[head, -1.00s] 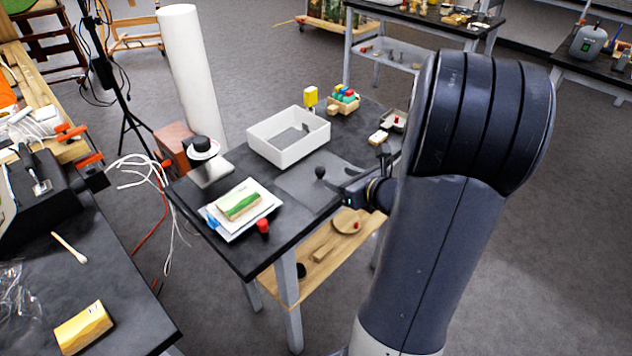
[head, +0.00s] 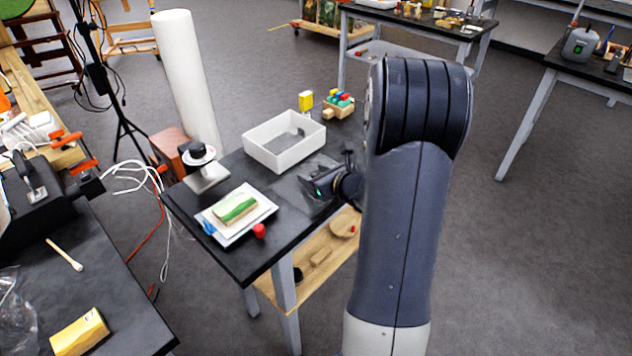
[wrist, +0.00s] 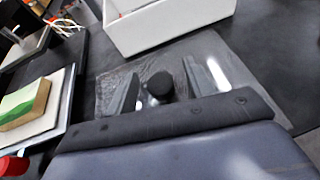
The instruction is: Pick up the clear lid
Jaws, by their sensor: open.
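The clear lid (head: 286,193) lies flat on the black table, in front of the white bin. It is a see-through sheet. In the wrist view the lid (wrist: 236,68) shows with its round black knob (wrist: 160,84) standing up. My gripper (wrist: 168,83) is open, with one finger on each side of the knob in that view. I cannot tell whether either finger touches it. In the head view my gripper (head: 322,178) is over the lid and hides the knob.
The white bin (head: 285,155) stands close behind the lid. A white board (head: 222,236) with a green-and-tan block (head: 236,209) lies to the left, with a red knob-like piece (head: 259,230) near it. Bare black table (wrist: 287,40) shows right of the bin.

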